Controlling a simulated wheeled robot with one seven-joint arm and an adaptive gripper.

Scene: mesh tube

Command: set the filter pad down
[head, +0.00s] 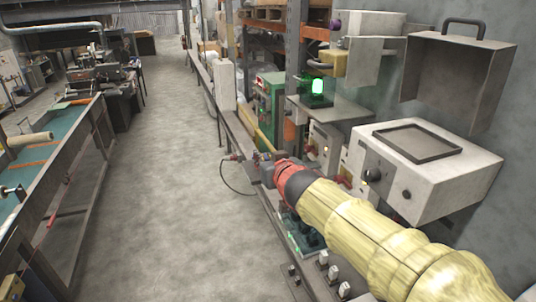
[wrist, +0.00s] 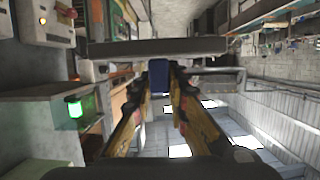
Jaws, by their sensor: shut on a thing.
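My gripper (wrist: 158,85) has its two yellow-and-black fingers closed around a small blue block. This block seems to belong to the filter pad (wrist: 120,48), a flat dark grey slab seen edge-on across the wrist view just beyond the fingertips. The pad is held up in the air, and I see no surface touching it. In the head view my gripper is small, past the red wrist at the end of my yellow-sleeved arm; the pad cannot be made out clearly there.
A white machine (head: 425,165) with a shallow grey-rimmed tray (head: 452,151) on top stands at the right. A green-lit lamp (head: 317,87) stands on a shelf behind it. A conveyor table (head: 50,150) runs along the left. The floor between (head: 150,180) is clear.

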